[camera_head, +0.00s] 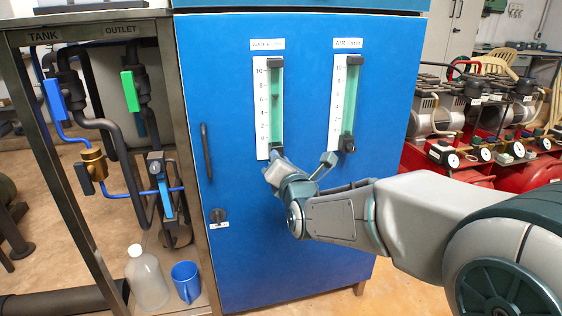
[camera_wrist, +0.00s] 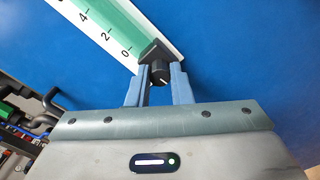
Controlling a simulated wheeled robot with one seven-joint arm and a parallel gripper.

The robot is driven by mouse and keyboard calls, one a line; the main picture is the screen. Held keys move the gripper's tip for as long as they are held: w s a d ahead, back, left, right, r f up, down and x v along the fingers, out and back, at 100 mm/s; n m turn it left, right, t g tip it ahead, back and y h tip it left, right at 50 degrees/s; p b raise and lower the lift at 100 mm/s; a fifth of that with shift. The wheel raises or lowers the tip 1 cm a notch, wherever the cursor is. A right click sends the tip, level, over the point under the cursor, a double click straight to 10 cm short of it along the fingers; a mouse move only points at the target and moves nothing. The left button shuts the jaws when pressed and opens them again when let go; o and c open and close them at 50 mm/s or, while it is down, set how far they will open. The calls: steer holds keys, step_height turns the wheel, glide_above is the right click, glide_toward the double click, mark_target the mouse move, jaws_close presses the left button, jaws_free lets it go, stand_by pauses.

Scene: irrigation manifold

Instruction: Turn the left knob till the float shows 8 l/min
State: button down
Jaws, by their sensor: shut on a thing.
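The left flow meter (camera_head: 276,105), under a label that seems to read WATER, has a green tube beside a white 0 to 10 scale. A small dark float (camera_head: 275,97) shows in the tube at about 6. The left knob (camera_wrist: 160,76) is black with a pale mark, below the scale's zero end. My gripper (camera_wrist: 160,72) is shut on this knob, one finger on each side. In the head view my gripper (camera_head: 273,162) largely hides the knob at the foot of the left meter.
The right meter (camera_head: 345,100), labelled AIR, has its own black knob (camera_head: 347,145) close to the right of my wrist. The blue cabinet door has a handle (camera_head: 206,150) and a lock (camera_head: 218,215). A bottle (camera_head: 147,278) and blue mug (camera_head: 187,281) stand at lower left.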

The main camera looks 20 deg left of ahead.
stand_by(0.3)
steer(key=c, duration=1.3)
jaws_free()
steer(key=p+v, duration=0.3)
steer(key=v, duration=1)
steer(key=shift+s, duration=0.4)
steer(key=shift+d, duration=0.15)
